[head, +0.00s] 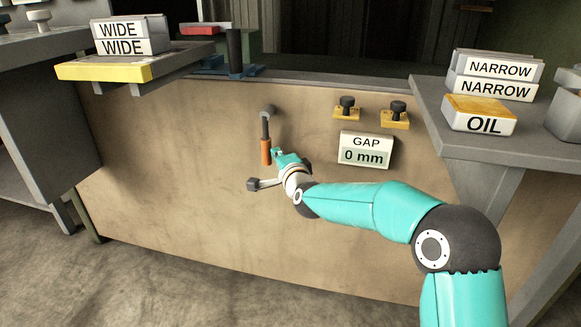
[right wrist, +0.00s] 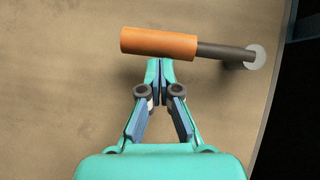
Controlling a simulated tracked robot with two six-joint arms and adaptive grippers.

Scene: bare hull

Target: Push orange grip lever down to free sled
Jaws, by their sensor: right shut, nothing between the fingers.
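The orange grip lever (head: 266,150) hangs from a grey pivot on the tan front panel, its orange end pointing down in the head view. In the right wrist view the orange grip (right wrist: 160,43) lies across the picture, with its dark rod running right to a round pale mount. My right gripper (head: 277,153) is beside the grip, on its right in the head view. In the right wrist view its closed fingertips (right wrist: 160,64) are right at the grip's edge with nothing between them; I cannot tell whether they touch. My left gripper is not in view. I cannot make out the sled for certain.
A GAP display (head: 365,157) reads 0 mm, below two black knobs on yellow plates. A left shelf (head: 100,69) holds blocks marked WIDE. A right shelf (head: 460,130) holds NARROW blocks and an OIL block (head: 480,115). The panel left of the lever is clear.

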